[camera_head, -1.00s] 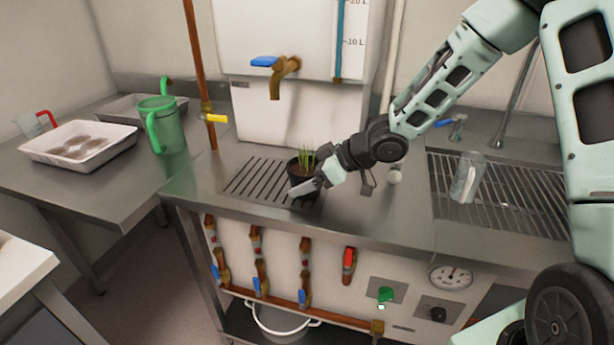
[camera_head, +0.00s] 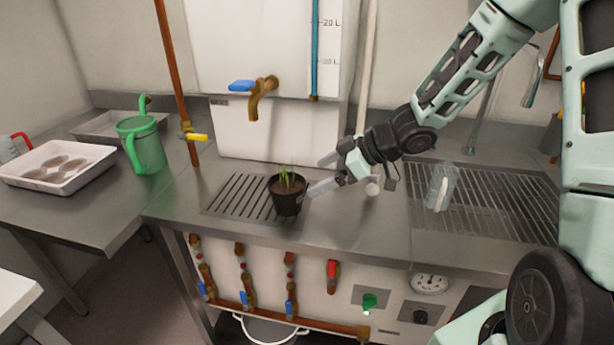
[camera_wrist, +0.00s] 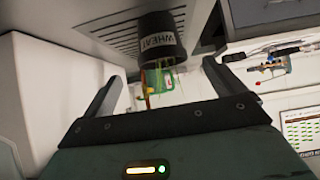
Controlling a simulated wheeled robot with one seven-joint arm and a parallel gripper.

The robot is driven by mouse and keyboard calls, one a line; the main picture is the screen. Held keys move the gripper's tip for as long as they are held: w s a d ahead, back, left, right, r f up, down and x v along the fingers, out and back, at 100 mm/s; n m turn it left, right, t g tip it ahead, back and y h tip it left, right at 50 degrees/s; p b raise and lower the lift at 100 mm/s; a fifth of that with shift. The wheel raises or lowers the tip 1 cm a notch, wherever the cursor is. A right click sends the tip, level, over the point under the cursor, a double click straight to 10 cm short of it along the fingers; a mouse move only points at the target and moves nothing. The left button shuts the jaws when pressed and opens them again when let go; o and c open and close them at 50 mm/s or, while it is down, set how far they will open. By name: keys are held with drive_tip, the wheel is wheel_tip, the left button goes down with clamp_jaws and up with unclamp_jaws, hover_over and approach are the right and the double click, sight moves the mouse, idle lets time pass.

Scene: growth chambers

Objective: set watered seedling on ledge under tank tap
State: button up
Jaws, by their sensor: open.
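The seedling (camera_head: 287,193) is a small black pot of dark soil with green shoots. It stands upright on the right part of the slotted drain ledge (camera_head: 232,196), below and a little right of the brass tank tap (camera_head: 262,95) with its blue handle. In the wrist view the pot (camera_wrist: 160,38) appears inverted and bears a label reading "WHEAT". My gripper (camera_head: 318,177) is open and empty just right of the pot, its fingers apart and clear of it. Whether the soil is wet cannot be told.
A white tank (camera_head: 275,50) stands behind the ledge. A copper pipe with a yellow valve handle (camera_head: 194,137) rises at its left. A green watering can (camera_head: 145,145) and white tray (camera_head: 60,167) are on the left bench. A clear container (camera_head: 441,187) stands on the right rack.

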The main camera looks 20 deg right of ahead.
drive_tip(key=s+a+r+m+h, duration=0.2)
drive_tip(key=s+a+h, duration=0.4)
drive_tip(key=s+a, duration=0.15)
drive_tip(key=s+a+r+g+h, duration=0.1)
drive_tip(key=s+a+g, duration=0.1)
drive_tip(key=s, duration=0.8)
drive_tip(key=s+a+r+m+g+h, duration=0.1)
drive_tip(key=s+a+g, duration=0.2)
drive_tip(key=s, duration=0.8)
drive_tip(key=shift+a+r+g, duration=0.3)
drive_tip(key=shift+a+g, duration=0.05)
drive_tip(key=shift+g, duration=0.25)
